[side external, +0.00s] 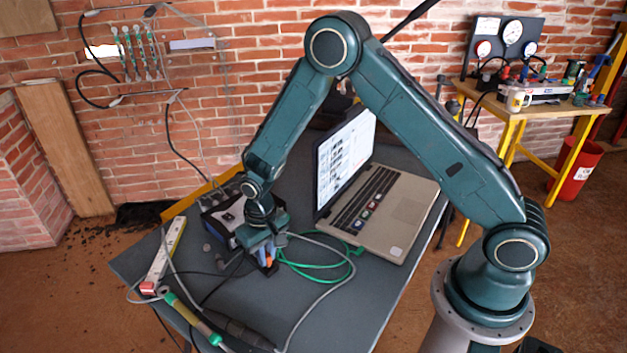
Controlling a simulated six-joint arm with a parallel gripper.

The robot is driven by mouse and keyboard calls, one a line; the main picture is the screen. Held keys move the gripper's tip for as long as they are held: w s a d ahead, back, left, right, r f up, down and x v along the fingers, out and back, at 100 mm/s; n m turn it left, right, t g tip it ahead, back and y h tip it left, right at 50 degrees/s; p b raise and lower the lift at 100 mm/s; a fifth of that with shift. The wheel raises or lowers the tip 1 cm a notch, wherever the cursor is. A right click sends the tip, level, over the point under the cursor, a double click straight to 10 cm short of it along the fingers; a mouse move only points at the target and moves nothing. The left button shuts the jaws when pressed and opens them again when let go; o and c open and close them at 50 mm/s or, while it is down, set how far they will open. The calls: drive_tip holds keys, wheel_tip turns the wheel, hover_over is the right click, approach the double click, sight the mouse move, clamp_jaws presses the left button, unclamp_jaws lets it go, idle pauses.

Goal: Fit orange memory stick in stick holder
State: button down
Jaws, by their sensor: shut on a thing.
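My gripper (267,247) points down over the left part of the grey table. It is shut on the orange memory stick (269,259), of which only a small orange piece shows below the fingers. A small dark block, which looks like the stick holder (272,269), is directly below the fingers, with a bit of blue beside the orange. The fingers hide most of this spot, so I cannot tell whether the stick is in a slot or just above it.
An open laptop (385,205) stands right of my gripper. A dark instrument box (222,217) is close on the left. Green and grey cables (318,268) lie around the holder.

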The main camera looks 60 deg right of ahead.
drive_tip(key=c, duration=1.3)
unclamp_jaws()
drive_tip(key=c, duration=0.3)
drive_tip(key=shift+c, duration=0.2)
drive_tip(key=shift+r, duration=0.1)
drive_tip(key=shift+r, duration=3.35)
drive_tip(key=shift+r, duration=0.1)
